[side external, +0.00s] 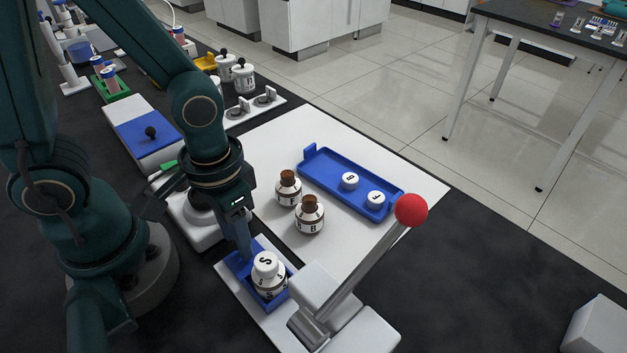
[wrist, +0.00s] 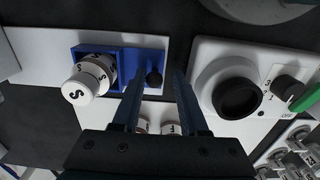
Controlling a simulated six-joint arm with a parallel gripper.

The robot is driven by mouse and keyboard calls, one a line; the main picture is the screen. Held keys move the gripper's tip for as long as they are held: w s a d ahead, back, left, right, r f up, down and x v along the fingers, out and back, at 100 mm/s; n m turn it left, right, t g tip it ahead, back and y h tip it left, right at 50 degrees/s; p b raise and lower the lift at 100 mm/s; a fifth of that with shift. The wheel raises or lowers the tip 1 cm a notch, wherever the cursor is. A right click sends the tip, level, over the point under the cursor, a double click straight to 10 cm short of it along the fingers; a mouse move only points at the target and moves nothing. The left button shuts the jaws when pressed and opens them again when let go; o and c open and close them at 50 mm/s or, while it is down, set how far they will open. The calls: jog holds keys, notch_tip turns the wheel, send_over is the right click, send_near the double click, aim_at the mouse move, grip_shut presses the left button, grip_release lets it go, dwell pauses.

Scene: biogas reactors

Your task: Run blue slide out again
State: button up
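The blue slide (wrist: 133,57) sits on a white base plate (wrist: 30,50). I cannot tell whether either finger touches the knob. In the side view my gripper (side external: 243,240) hides the knob.
A lever with a red ball (side external: 411,210) rises from a white press (side external: 325,290) right of the slide. Two brown bottles (side external: 310,216) and a blue tray (side external: 335,188) with white caps stand behind.

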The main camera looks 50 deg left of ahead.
jog(key=shift+a, duration=0.3)
jog(key=shift+d+r, duration=0.1)
jog(key=shift+d, duration=0.2)
dwell(0.3)
jog(key=shift+r, duration=3.7)
